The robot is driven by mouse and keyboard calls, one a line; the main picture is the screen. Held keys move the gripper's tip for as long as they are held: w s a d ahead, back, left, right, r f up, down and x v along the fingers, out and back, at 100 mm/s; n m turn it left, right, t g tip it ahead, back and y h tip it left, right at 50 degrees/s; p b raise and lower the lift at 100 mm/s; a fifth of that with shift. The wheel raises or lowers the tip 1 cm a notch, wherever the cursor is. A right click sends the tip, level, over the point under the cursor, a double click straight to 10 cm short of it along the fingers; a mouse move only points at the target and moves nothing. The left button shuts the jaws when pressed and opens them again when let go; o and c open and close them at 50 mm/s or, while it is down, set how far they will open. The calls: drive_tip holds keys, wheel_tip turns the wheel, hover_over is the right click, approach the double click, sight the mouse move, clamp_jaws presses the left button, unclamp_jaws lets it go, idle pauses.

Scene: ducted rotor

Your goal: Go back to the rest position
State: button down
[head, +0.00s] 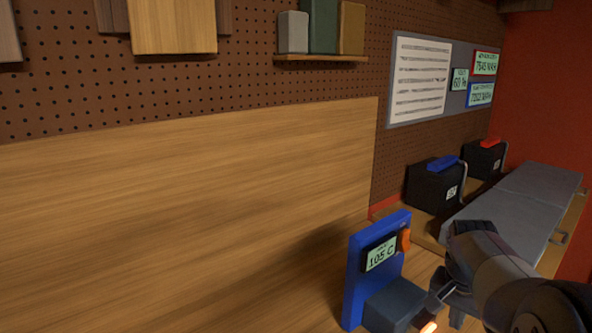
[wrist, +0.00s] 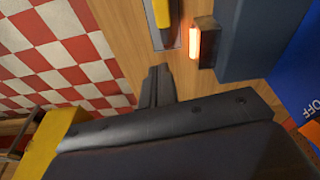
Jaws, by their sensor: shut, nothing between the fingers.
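My gripper (wrist: 156,82) is shut and empty in the wrist view, its dark fingers over a wooden surface. In the head view my grey arm reaches in from the lower right, beside a blue unit (head: 354,285) with a display reading 105 C. A grey block (head: 393,303) sits at the unit's foot. A glowing orange bar (head: 428,327) shows at the bottom edge, and also in the wrist view (wrist: 194,43), right of and beyond my fingertips. I cannot make out the fingertips clearly in the head view.
A yellow-handled item (wrist: 162,14) lies past my fingers in the wrist view. Red-and-white checks (wrist: 60,50) show at left. In the head view, two black boxes (head: 430,188) and a grey-topped bench (head: 515,210) stand at right. A wood panel (head: 190,200) fills the left.

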drive_tip(key=s+a+m+g+y, duration=0.1)
drive_tip(key=s+a+g+y, duration=0.1)
drive_tip(key=a, duration=0.3)
drive_tip(key=f, duration=0.6)
drive_tip(key=shift+d, duration=0.2)
drive_tip(key=shift+a, duration=0.1)
